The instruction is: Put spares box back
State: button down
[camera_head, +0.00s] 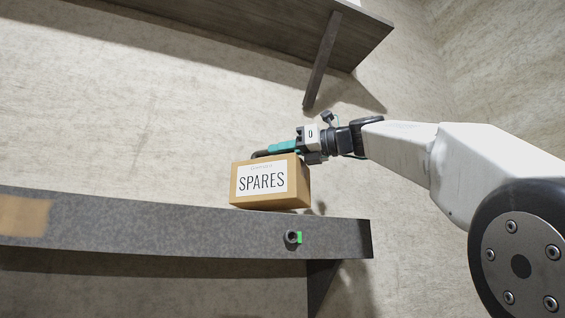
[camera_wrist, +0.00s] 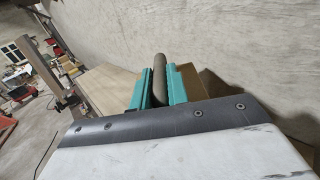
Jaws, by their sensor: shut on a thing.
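The spares box (camera_head: 262,182) is a brown cardboard box with a white SPARES label, in the middle of the head view. It is at the right part of a dark grey shelf (camera_head: 180,229), upright and slightly tilted in the picture. I cannot tell whether its underside touches the shelf. My gripper (camera_head: 277,148), with teal fingers, is at the top of the box, shut on its dark handle (camera_head: 262,154). In the wrist view the teal fingers stand on both sides of the rounded handle (camera_wrist: 159,68). The box (camera_wrist: 200,84) is mostly hidden there behind my wrist.
A higher shelf (camera_head: 270,28) with a slanted bracket (camera_head: 322,62) is above. A pale wall stands behind.

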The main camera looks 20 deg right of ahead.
aim_at(285, 161)
jog(key=shift+f, duration=1.45)
jog(key=c, duration=1.4)
grip_release()
jog(key=shift+f, duration=0.15)
jog(key=shift+o, duration=0.2)
jog(key=shift+s+d, duration=0.25)
jog(key=shift+d, duration=0.05)
jog(key=v, duration=1.1)
jog(key=shift+s, duration=0.15)
jog(key=shift+d, duration=0.1)
